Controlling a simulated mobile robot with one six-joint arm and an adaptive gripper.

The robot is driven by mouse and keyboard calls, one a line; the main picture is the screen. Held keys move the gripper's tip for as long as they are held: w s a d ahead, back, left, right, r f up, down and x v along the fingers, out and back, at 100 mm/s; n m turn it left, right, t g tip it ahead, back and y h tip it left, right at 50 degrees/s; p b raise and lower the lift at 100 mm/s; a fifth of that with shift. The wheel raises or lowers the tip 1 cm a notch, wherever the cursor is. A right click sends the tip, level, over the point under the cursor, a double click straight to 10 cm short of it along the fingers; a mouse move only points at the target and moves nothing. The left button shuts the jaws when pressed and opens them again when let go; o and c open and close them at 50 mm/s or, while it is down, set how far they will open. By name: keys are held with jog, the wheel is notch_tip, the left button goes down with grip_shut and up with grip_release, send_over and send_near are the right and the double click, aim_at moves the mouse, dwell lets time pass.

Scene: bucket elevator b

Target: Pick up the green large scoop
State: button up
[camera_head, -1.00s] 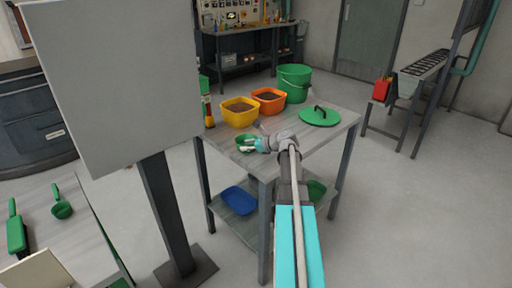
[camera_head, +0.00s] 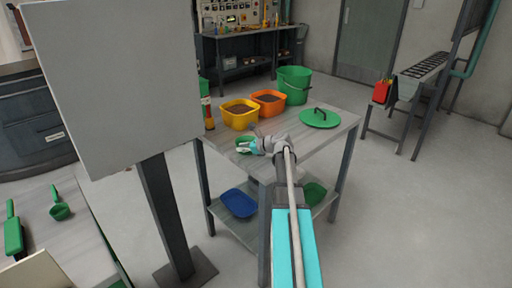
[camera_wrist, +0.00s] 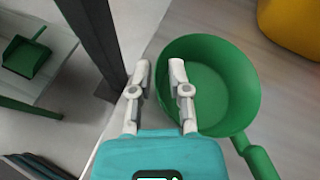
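The green large scoop (camera_wrist: 222,80) lies on the grey table, its round bowl facing up and its handle (camera_wrist: 258,160) toward the lower right in the wrist view. In the head view only a small part of it (camera_head: 242,141) shows beside my gripper (camera_head: 249,147). In the wrist view my gripper (camera_wrist: 160,68) is open and empty. Its right finger overlaps the inside of the bowl and its left finger is outside, so the left rim passes between them in the picture. I cannot tell whether the fingers touch the rim.
On the grey table (camera_head: 290,128) stand a yellow bin (camera_head: 240,122), an orange bin (camera_head: 268,109), a green bucket (camera_head: 293,92) and a green lid (camera_head: 320,118). Smaller green scoops (camera_head: 60,211) lie on the left bench. A grey panel on a post stands left.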

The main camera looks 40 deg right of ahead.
grip_shut()
jog(key=shift+r, duration=0.15)
notch_tip(320, 180, up, 3)
jog(key=p, duration=0.3)
jog(key=s+d+r+p, duration=0.9)
jog(key=s+p, duration=0.1)
jog(key=shift+s+d+r, duration=0.2)
jog(key=shift+d+r, duration=0.05)
jog(key=shift+r, duration=0.1)
dwell(0.7)
jog(key=shift+w+f, duration=0.1)
